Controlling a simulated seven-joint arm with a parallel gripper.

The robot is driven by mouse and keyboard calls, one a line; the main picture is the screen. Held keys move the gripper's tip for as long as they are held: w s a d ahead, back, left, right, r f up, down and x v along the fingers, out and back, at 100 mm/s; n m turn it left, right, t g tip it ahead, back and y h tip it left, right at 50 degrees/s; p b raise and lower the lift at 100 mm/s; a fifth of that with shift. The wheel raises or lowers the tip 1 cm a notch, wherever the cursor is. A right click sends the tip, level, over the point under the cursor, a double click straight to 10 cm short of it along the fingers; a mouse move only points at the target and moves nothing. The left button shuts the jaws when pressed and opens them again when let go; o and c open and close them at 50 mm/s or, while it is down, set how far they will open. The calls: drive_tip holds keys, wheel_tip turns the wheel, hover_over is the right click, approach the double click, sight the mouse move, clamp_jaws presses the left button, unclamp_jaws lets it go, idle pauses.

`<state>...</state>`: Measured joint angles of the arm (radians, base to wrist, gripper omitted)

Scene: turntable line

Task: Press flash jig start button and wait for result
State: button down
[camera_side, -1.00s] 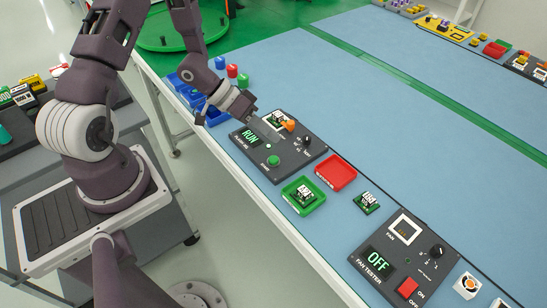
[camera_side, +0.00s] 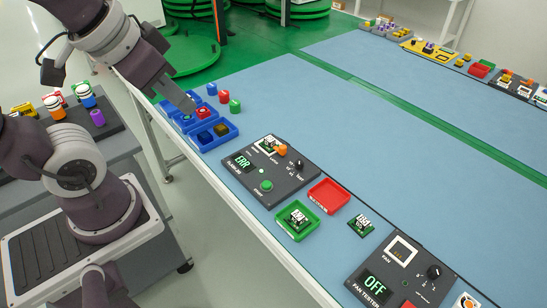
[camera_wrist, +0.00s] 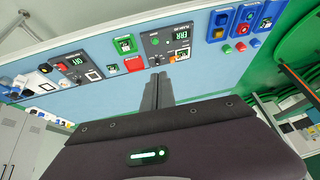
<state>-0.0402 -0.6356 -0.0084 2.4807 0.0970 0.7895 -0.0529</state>
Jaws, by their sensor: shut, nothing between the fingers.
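The flash jig (camera_side: 290,184) is a dark panel on the blue bench. Its display (camera_side: 243,161) reads ERR, also in the wrist view (camera_wrist: 181,35). Its green start button (camera_side: 266,185) is clear of my gripper. A small green board (camera_side: 267,146) sits in the jig's socket beside an orange part (camera_side: 282,149). A black knob (camera_side: 299,164) is on the right of the panel. My gripper (camera_side: 190,108) is shut and empty, above the blue bins and away from the jig. Its fingers also show in the wrist view (camera_wrist: 158,77).
A green tray (camera_side: 283,230) holding a board and an empty red tray (camera_side: 328,195) stand right of the jig. A loose board (camera_side: 361,226) lies near them. The fan tester (camera_side: 405,275) reads OFF. Blue bins (camera_side: 217,143) and several coloured pieces are left of the jig.

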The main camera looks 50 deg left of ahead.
drive_tip(key=s+d, duration=0.1)
drive_tip(key=s+d+h, duration=0.1)
drive_tip(key=s, duration=0.1)
drive_tip(key=shift+s+d+r, duration=0.1)
drive_tip(key=shift+d, duration=0.05)
idle(1.6)
